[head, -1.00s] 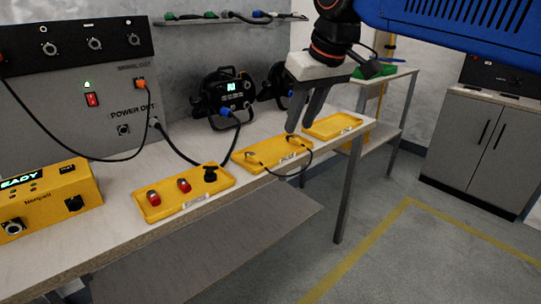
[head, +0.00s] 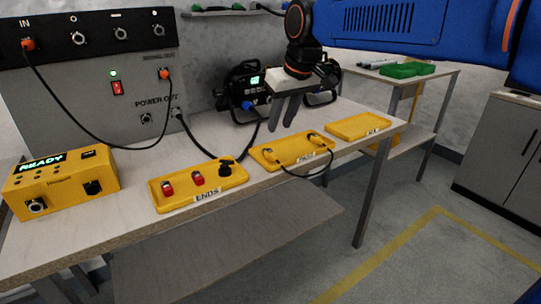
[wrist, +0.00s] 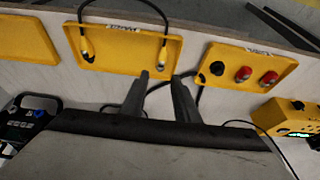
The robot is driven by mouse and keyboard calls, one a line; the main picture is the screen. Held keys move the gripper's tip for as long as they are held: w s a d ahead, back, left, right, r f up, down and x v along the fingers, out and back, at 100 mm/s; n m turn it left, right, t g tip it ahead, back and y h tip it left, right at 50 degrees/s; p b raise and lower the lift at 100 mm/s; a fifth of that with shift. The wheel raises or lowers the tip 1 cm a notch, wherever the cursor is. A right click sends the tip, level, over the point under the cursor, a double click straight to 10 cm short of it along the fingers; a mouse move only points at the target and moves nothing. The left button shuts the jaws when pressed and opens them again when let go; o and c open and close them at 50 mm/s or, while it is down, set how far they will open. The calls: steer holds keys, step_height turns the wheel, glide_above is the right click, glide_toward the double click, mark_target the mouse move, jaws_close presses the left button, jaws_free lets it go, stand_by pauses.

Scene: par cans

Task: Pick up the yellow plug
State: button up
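The middle yellow tray (head: 290,163) holds a black patch cable whose two end plugs lie in it. The left plug (head: 268,155) and right plug (head: 314,137) are small. In the wrist view these ends (wrist: 87,52) (wrist: 163,54) show pale metal and yellowish parts; I cannot tell for sure which is the yellow plug. My gripper (head: 280,127) is open and empty, fingers pointing down above the back of the middle tray. In the wrist view its fingertips (wrist: 160,77) sit just below that tray's edge, apart from the plugs.
The ENDS tray (head: 180,206) holds two red plugs and a black one. An empty yellow tray (head: 357,126) lies right. A yellow READY box (head: 60,185) and a grey power panel (head: 80,100) stand left. Black lamps and cables lie behind the trays.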

mark_target(270, 151)
steer(key=x, duration=1.1)
steer(key=shift+s+a, duration=0.1)
steer(key=shift+s, duration=0.05)
jaws_close()
